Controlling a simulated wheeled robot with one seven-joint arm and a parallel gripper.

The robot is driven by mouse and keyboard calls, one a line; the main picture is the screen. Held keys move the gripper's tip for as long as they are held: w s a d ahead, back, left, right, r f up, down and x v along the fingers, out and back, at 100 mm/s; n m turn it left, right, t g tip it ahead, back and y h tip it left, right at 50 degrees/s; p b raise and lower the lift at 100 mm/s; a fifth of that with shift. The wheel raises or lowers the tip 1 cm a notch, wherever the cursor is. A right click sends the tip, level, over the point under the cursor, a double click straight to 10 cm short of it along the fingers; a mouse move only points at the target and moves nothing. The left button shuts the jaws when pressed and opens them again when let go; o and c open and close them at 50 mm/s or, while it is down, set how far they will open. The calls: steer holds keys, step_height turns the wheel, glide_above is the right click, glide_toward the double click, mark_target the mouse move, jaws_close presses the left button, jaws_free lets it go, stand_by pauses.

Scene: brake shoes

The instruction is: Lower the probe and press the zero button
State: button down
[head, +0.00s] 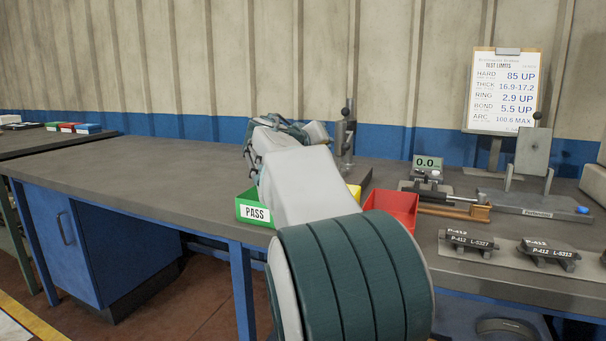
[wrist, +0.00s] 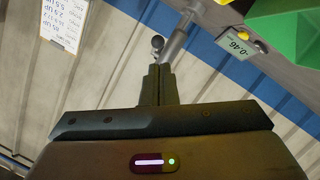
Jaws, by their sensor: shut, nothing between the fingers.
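The gauge stand (head: 345,150) is a grey upright with a dark ball-topped lever, just right of my arm in the head view. My arm hides its lower part. The wrist view shows the dark ball knob (wrist: 157,43) just past my fingertips, and the thick grey post (wrist: 178,38) beside it. A small display (wrist: 233,48) there reads -0.46, seen tilted, with a small yellow patch at its edge. I cannot tell which part is the zero button, and the probe tip is not clear. My gripper (wrist: 155,70) is shut and empty; contact with the knob cannot be told.
Another tester with a 0.0 display (head: 427,163) stands to the right, near labelled brake shoes (head: 469,243). The bench's left part is clear.

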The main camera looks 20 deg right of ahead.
stand_by(0.3)
steer(key=s+a+r+n+g+y+p, duration=0.1)
steer(key=s+a+r+y+p, duration=0.3)
steer(key=p, duration=1.4)
steer(key=s+a+r+n+g+y+p, duration=0.1)
steer(key=s+a+r+y+p, duration=0.3)
steer(key=s+a+r+p, duration=0.6)
steer(key=s+a+r+n+g+y+p, duration=0.2)
steer(key=s+a+r+y+p, duration=0.3)
steer(key=s+r+p, duration=0.6)
steer(key=s+a+p, duration=0.2)
steer(key=s+p, duration=0.5)
steer(key=p, duration=0.8)
steer(key=shift+r, duration=0.3)
